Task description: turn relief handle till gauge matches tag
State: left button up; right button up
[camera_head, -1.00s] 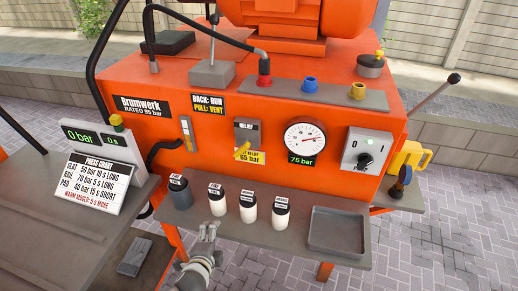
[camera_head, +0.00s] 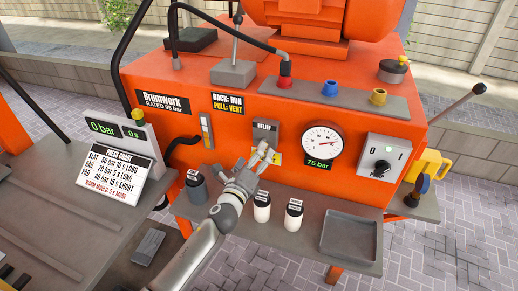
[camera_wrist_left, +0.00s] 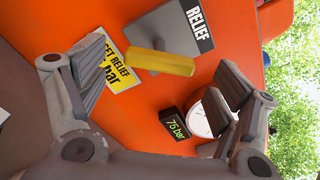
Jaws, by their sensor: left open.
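The yellow relief handle (camera_wrist_left: 160,62) shows in the left wrist view, reaching out from a grey plate marked RELIEF (camera_wrist_left: 180,28). My left gripper (camera_wrist_left: 163,66) is open, one finger on each side of the handle, with gaps showing to both. In the head view the gripper (camera_head: 263,157) is in front of the relief plate (camera_head: 265,131) and hides most of the handle. The yellow tag (camera_wrist_left: 120,66) reads RELIEF and bar; its number is partly hidden, but it read 65 bar earlier. The round gauge (camera_head: 322,142) has a green readout (camera_wrist_left: 174,124) of about 75 bar. My right gripper is out of view.
Below the panel, a shelf holds a dark canister (camera_head: 196,188), white canisters (camera_head: 263,207) and a grey tray (camera_head: 349,236). A power switch box (camera_head: 383,158) is right of the gauge. A press chart (camera_head: 116,171) stands at left.

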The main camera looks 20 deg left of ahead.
pick_arm(q)
jog(key=shift+w+d, duration=0.1)
jog(key=shift+w, duration=1.8)
jog(key=c, duration=1)
jog(key=shift+n, duration=0.4)
jog(key=n, duration=0.2)
jog(key=shift+n, duration=0.4)
jog(key=n, duration=0.4)
jog(key=shift+b, duration=0.4)
jog(key=n, duration=0.4)
jog(key=shift+f+n, duration=0.1)
jog(key=shift+n, duration=2)
